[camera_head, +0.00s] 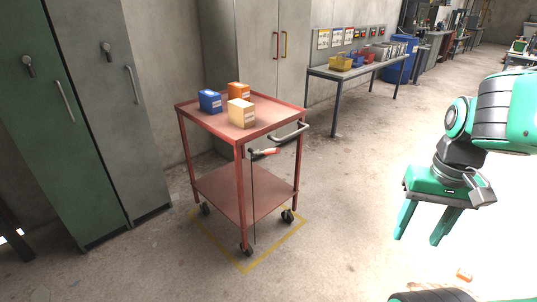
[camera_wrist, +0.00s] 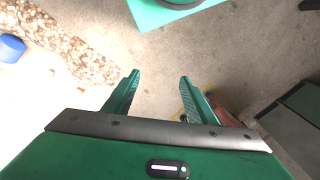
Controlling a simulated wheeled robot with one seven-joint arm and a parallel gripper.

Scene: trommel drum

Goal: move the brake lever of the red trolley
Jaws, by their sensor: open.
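The red trolley (camera_head: 238,192) stands on casters in the middle of the head view, inside a yellow floor outline. Its brake lever (camera_head: 265,151) has a red-orange grip and sticks out to the right near the trolley's near post, below the top tray. A thin dark rod runs down from it toward the near caster. My gripper (camera_head: 418,240) is open and empty, pointing down, well to the right of the trolley and apart from it. In the wrist view my gripper (camera_wrist: 159,76) has bare floor between its fingers; a reddish part of the trolley (camera_wrist: 230,118) shows behind the right finger.
A blue box (camera_head: 210,101), an orange box (camera_head: 238,90) and a tan box (camera_head: 242,113) stand on the top tray. A grey push handle (camera_head: 290,132) juts from its right side. Lockers (camera_head: 100,110) stand left, a bench (camera_head: 358,69) behind. Floor between gripper and trolley is clear.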

